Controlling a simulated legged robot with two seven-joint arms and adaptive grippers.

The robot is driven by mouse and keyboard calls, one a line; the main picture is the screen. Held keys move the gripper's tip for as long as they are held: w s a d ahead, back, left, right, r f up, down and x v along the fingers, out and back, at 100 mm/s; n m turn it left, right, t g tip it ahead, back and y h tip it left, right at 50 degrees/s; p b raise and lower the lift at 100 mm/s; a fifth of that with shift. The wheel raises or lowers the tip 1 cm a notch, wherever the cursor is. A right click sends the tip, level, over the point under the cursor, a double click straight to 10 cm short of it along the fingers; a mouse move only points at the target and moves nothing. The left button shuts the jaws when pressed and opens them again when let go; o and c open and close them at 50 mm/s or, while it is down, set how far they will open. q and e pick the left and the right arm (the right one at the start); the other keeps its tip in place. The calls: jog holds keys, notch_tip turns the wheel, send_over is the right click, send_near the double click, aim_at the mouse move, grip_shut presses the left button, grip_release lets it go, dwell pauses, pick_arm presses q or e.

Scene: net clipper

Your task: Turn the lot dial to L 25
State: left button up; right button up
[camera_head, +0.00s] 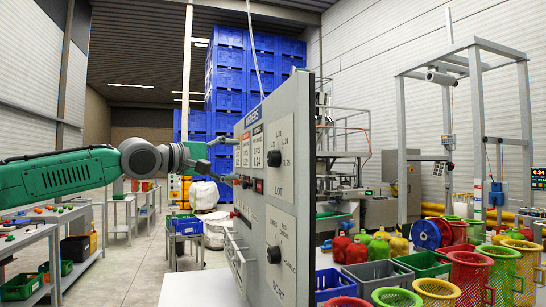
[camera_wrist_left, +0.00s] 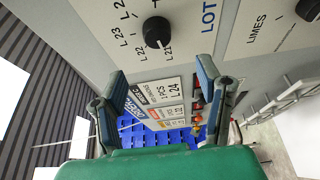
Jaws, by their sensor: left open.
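The lot dial (camera_head: 274,158) is a round black knob on the grey panel (camera_head: 255,205), above the word LOT. It also shows at the top of the left wrist view (camera_wrist_left: 157,32), ringed by L labels. A pale pointer mark sits on its lower right side; I cannot tell surely which label it meets. My left gripper (camera_head: 236,160) is open and empty in front of the panel, left of the dial. In the left wrist view its fingers (camera_wrist_left: 162,75) are spread below the dial, apart from it. My right gripper is not in view.
A second black dial (camera_head: 274,255), marked SORT, is lower on the panel. Printed cards (camera_head: 246,150) and small buttons (camera_head: 243,181) lie near my left gripper. A handle juts from the panel's lower left. Colored baskets (camera_head: 470,278) stand at right.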

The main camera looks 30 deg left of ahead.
aim_at(269, 160)
pick_arm(q)
jog(key=p+x, duration=0.4)
jog(key=x, duration=0.6)
jog(key=shift+w+d+p, duration=0.1)
jog(key=shift+w+p, duration=0.2)
jog(key=shift+w, duration=0.05)
jog(key=shift+w+d+r, duration=0.1)
jog(key=shift+w+d, duration=0.05)
jog(key=shift+w, duration=0.15)
jog(key=shift+d, duration=0.1)
jog(key=c, duration=1.1)
